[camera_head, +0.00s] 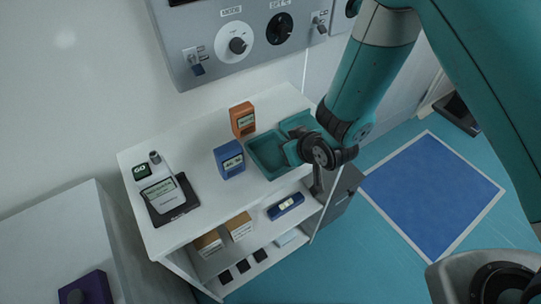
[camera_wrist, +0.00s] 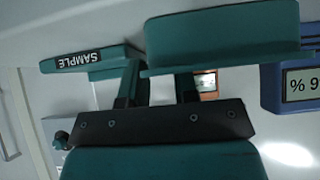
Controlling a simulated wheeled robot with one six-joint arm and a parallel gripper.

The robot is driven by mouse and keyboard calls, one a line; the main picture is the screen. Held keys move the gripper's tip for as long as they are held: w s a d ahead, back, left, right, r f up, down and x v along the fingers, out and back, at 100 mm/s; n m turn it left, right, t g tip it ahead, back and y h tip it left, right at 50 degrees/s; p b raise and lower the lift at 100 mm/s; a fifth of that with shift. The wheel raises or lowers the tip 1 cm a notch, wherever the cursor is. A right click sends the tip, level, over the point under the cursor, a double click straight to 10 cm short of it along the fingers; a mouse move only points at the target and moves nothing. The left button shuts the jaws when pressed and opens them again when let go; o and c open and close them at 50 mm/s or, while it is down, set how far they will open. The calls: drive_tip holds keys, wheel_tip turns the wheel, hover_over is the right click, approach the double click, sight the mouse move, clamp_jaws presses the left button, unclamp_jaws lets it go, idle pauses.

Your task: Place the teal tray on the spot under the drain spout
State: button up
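The open teal tray (camera_head: 266,153) sits on top of the white bench, near its right end; a large teal block in the wrist view (camera_wrist: 222,38) is probably part of it. A second teal piece (camera_head: 297,121) lies behind it to the right. In the wrist view a teal piece with an upside-down SAMPLE label (camera_wrist: 88,60) shows at left. My gripper (camera_head: 294,149) is at the tray's right side. Its fingers (camera_wrist: 160,88) reach the teal parts, which hide the tips, so I cannot tell whether it grips. I cannot make out a drain spout.
A blue meter (camera_head: 229,160) stands close left of the tray, an orange one (camera_head: 242,119) behind. A scale (camera_head: 170,200) sits at the bench's left. Boxes and a blue level (camera_head: 286,206) fill the shelf below. A knob panel (camera_head: 250,38) overhangs the back.

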clamp_jaws()
